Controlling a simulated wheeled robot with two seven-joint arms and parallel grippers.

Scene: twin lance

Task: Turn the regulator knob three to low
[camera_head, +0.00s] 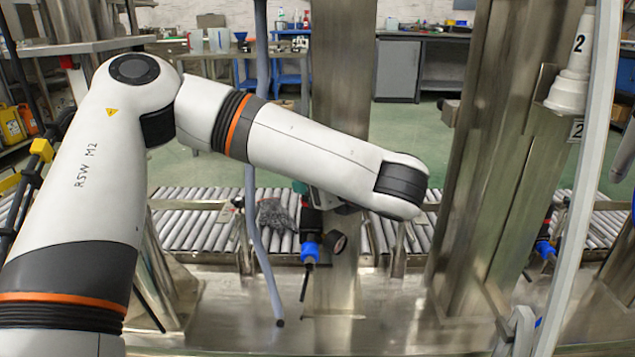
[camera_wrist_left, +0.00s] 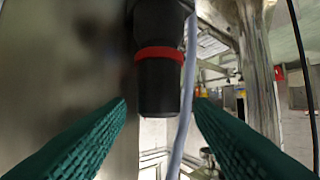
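In the left wrist view a black cylindrical regulator knob (camera_wrist_left: 160,85) with a red band hangs from above, between the two green ribbed fingers. My left gripper (camera_wrist_left: 161,106) is open, with a visible gap between each finger and the knob; the depth between them is hard to judge. In the head view a regulator with a blue lower part (camera_head: 310,245) and a small round gauge (camera_head: 338,242) sits on the middle steel post. My left wrist covers its upper part, and only a bit of green finger (camera_head: 300,188) shows. No knob number or low mark is legible. My right gripper is not in view.
A grey hose (camera_head: 262,130) hangs left of the regulator and passes close behind the knob in the wrist view. The steel post (camera_head: 342,75) stands beside it. A roller conveyor (camera_head: 190,225) runs behind. Another blue regulator part (camera_head: 545,249) is at right, near steel columns (camera_head: 510,150).

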